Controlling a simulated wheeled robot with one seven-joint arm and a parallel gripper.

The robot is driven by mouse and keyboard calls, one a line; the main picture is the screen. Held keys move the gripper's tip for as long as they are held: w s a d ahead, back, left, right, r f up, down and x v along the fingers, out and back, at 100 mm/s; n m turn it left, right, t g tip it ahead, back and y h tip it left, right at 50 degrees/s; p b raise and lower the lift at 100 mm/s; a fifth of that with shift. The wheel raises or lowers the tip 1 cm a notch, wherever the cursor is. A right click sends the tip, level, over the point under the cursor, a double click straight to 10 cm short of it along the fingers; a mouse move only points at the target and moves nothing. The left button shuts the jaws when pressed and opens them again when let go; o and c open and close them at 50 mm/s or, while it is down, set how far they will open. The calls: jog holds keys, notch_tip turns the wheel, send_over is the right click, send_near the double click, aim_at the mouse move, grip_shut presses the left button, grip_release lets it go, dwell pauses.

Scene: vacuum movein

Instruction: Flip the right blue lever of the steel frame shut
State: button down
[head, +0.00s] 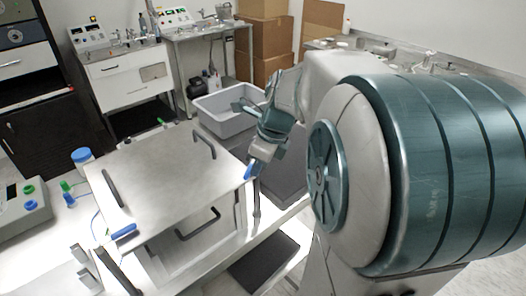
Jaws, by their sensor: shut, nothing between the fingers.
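The steel frame (165,182) stands on the white bench, left of centre in the head view, with a flat metal plate on top. The right blue lever (249,171) is at the plate's right edge, tilted up. Another blue lever (123,232) is at the front left and lies nearly level. My gripper (256,164) is shut with nothing held, right beside the right lever. I cannot tell whether it touches the lever. My arm comes in from the right and hides part of the area behind it.
Black handles (112,188) stand on the plate and front. A grey bin (222,108) is behind the frame. The bench's right front strip (275,218) is mostly clear.

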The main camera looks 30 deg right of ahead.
jog(key=m, duration=0.1)
jog(key=w+a+m+p, duration=0.1)
jog(key=m, duration=0.1)
jog(key=shift+a+h, duration=0.25)
jog(key=shift+h, duration=0.05)
jog(key=shift+w+d+p, duration=0.35)
jog(key=shift+w+d, duration=0.15)
jog(key=shift+d, duration=0.1)
jog(key=s+d+r, duration=0.3)
jog(key=s+r, duration=0.3)
jog(key=r, duration=0.4)
jog(key=shift+r, duration=0.15)
jog(key=shift+s, duration=0.1)
